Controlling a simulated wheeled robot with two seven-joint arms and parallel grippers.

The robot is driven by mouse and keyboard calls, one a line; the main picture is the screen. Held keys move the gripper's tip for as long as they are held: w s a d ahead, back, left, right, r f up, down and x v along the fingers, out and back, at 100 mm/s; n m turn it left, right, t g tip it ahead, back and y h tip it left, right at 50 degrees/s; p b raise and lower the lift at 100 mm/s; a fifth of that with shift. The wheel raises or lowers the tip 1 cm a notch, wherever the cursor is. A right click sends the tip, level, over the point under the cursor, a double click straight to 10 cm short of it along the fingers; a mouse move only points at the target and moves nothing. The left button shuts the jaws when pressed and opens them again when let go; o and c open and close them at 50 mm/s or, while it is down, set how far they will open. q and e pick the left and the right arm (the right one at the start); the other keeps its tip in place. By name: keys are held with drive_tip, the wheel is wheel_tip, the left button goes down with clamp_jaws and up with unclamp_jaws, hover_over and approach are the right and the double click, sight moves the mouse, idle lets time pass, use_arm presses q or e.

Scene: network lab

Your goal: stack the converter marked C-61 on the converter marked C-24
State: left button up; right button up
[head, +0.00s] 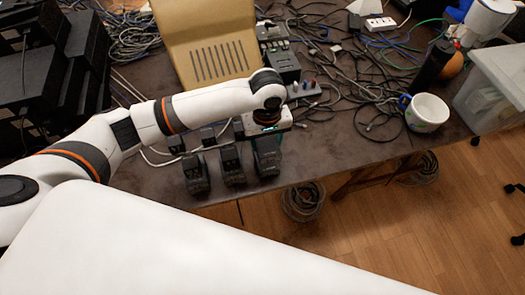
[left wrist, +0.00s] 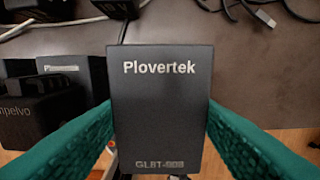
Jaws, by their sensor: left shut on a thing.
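My left gripper (head: 266,140) is over the front part of the table, at the right end of a row of black converters. In the left wrist view its teal fingers (left wrist: 160,125) are shut on the sides of a dark converter (left wrist: 160,85) printed "Plovertek". In the head view this converter (head: 267,160) shows below the gripper; whether it touches the table I cannot tell. Two similar converters, one at the middle (head: 232,165) and one at the left (head: 195,173), stand beside it. No C-61 or C-24 marking is legible. My right gripper is not in view.
Smaller black blocks (head: 176,144) and white cables lie behind the row. A cardboard piece (head: 205,45) stands behind. A white mug (head: 427,112) and a clear bin (head: 495,85) are at the right. Tangled cables cover the back; the table's front edge is close.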

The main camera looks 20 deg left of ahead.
sight(266, 151)
use_arm(q)
drive_tip(key=shift+f, duration=0.85)
wheel_tip(266, 151, down, 2)
drive_tip(key=shift+s+f, duration=0.1)
drive_tip(key=shift+f, duration=0.5)
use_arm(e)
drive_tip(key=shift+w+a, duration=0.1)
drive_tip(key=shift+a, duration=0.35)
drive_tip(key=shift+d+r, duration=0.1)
use_arm(q)
drive_tip(key=o, duration=1.2)
drive_tip(key=shift+f, duration=0.1)
drive_tip(key=shift+c, duration=0.2)
wheel_tip(266, 151, up, 12)
drive_tip(key=shift+d+r, duration=0.1)
drive_tip(key=shift+r, duration=0.05)
